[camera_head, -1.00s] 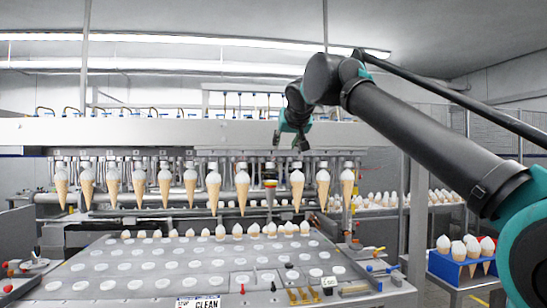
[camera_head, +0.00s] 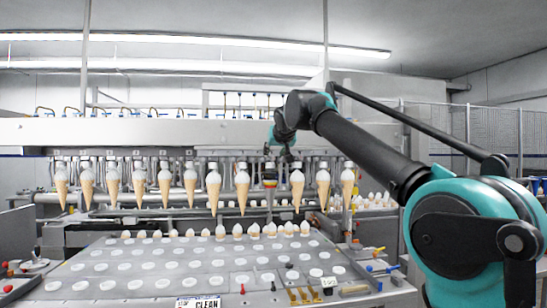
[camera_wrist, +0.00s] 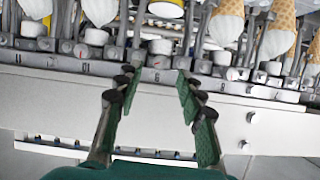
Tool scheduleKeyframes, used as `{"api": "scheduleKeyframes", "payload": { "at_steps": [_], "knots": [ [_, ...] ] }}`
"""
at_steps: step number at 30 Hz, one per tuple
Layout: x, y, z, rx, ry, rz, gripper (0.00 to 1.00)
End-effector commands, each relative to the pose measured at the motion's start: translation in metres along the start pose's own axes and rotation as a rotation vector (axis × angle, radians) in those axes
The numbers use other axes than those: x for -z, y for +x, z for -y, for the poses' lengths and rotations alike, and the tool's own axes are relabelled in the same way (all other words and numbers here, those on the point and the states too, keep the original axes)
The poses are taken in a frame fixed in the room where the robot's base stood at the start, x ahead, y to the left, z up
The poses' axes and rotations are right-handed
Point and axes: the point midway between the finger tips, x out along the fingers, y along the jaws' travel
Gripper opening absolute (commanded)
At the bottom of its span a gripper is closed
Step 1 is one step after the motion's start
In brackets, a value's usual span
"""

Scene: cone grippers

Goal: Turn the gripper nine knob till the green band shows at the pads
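Gripper nine (camera_head: 270,184) is the ninth from the left on the machine's row. It holds no cone and shows a dark body with coloured bands, red and yellow among them; green is too small to tell. My gripper (camera_head: 281,152) is just above it at the rail. In the wrist view my gripper (camera_wrist: 157,85) is open and empty, its green-padded fingers apart. A white-capped knob (camera_wrist: 160,47) is beyond the fingertips, roughly centred between them and apart from them. The label below it reads like an upside-down 9.
White-topped cones (camera_head: 242,186) hang close on both sides of gripper nine. Neighbouring white caps (camera_wrist: 222,58) line the rail in the wrist view.

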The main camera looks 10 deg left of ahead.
Motion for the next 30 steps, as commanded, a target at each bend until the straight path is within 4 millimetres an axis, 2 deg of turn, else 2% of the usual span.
{"api": "scheduleKeyframes", "payload": {
  "at_steps": [3,7,18,27,30],
  "knots": [
    [0.0,0.018,-0.001,-0.001,0.002,0.0,0.39],
    [0.0,0.028,-0.001,-0.001,0.001,0.0,0.39],
    [0.0,0.034,0.0,-0.001,0.0,0.0,0.39],
    [0.0,0.033,0.0,0.0,0.0,0.0,0.03],
    [0.0,0.033,0.0,0.0,0.0,0.0,0.0]
  ]
}}
